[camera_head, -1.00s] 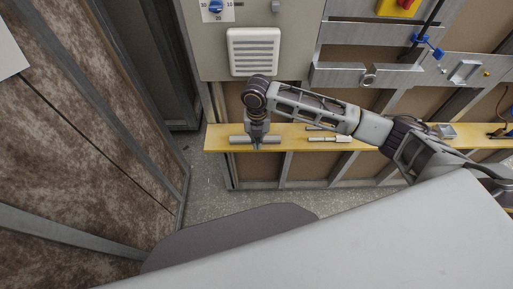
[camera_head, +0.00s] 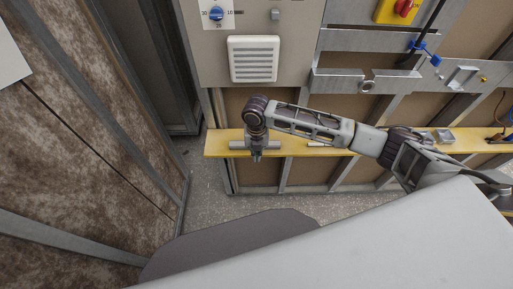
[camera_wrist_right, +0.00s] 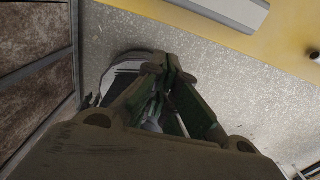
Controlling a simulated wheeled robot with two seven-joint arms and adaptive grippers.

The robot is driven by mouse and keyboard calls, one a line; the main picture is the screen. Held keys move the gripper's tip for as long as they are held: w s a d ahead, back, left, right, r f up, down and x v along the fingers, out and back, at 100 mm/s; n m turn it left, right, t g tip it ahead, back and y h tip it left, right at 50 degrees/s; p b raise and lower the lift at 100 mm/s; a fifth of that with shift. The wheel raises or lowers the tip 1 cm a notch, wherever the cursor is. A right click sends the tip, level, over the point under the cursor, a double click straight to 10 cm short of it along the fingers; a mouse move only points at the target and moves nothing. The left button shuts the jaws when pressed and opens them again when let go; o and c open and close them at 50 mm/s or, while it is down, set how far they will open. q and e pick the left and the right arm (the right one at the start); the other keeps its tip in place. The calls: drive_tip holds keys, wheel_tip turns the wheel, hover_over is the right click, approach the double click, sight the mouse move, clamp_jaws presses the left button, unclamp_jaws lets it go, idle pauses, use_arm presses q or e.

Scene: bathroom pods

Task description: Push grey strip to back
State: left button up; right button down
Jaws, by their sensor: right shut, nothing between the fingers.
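The grey strip (camera_head: 237,145) lies lengthwise along the left end of the yellow shelf (camera_head: 216,150). My right wrist covers its middle in the head view. Part of the strip also shows at the top of the right wrist view (camera_wrist_right: 232,10), on the yellow surface. My right gripper (camera_head: 257,156) points down at the shelf's front edge, on the near side of the strip. In the right wrist view its fingertips (camera_wrist_right: 168,62) are together and empty, over the speckled floor and apart from the strip. My left gripper is not in view.
A white vent grille (camera_head: 253,59) is on the panel behind the shelf. A thin light rod (camera_head: 320,145) lies on the shelf to the right, partly hidden by my arm. Metal brackets (camera_head: 445,135) lie farther right. A brown wall (camera_head: 80,130) stands at the left.

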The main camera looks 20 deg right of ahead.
drive_tip(key=w+d+f+p, duration=0.1)
drive_tip(key=w+f, duration=0.2)
drive_tip(key=f, duration=0.2)
drive_tip(key=shift+w+f, duration=0.25)
drive_tip(key=shift+w, duration=0.15)
idle(0.5)
drive_tip(key=shift+w+d+b, duration=0.35)
drive_tip(key=shift+w+b, duration=0.1)
drive_tip(key=shift+w, duration=0.85)
drive_tip(key=shift+w+d+b, duration=0.35)
drive_tip(key=shift+w+b, duration=0.05)
drive_tip(key=shift+w, duration=0.85)
drive_tip(key=shift+w+d+b, duration=0.35)
drive_tip(key=shift+w+b, duration=0.1)
drive_tip(key=shift+w, duration=0.85)
drive_tip(key=shift+s, duration=0.15)
